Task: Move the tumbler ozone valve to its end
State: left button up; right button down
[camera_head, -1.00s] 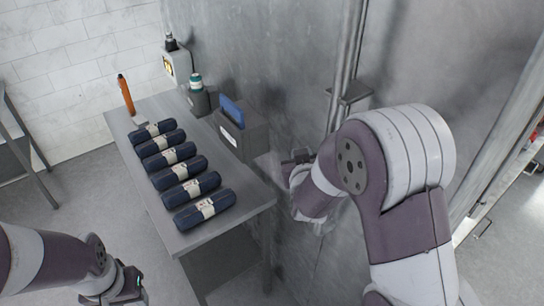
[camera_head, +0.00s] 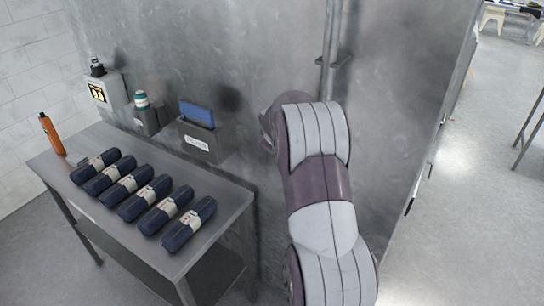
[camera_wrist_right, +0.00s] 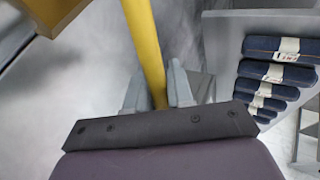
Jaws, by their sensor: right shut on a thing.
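A yellow bar (camera_wrist_right: 145,40), which looks like the handle of the tumbler ozone valve, shows in the right wrist view. It runs from the top edge down between the fingers of my right gripper (camera_wrist_right: 158,92). The gripper is shut on the bar. The bar's far end and its mount are out of view. In the head view my right arm reaches to the grey metal wall (camera_head: 390,110) and hides both the right gripper and the bar. My left gripper is in neither current view.
A metal table (camera_head: 236,202) carries several dark blue rolls (camera_head: 145,197) and an orange bottle (camera_head: 52,134). A grey holder with a blue item (camera_head: 197,113) is on the wall above it. A vertical pipe (camera_head: 330,50) runs above my right arm. Open floor (camera_head: 460,220) lies to the right.

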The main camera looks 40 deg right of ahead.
pick_arm(q)
jog(key=shift+f+b, duration=0.45)
jog(key=shift+f, duration=0.45)
pick_arm(e)
notch_tip(320, 180, down, 4)
jog(key=n+g+h, duration=0.1)
jog(key=g, duration=0.2)
jog(key=shift+r+g, duration=0.15)
jog(key=shift+g, duration=0.15)
jog(key=c, duration=1.4)
grip_release()
jog(key=shift+s, duration=0.1)
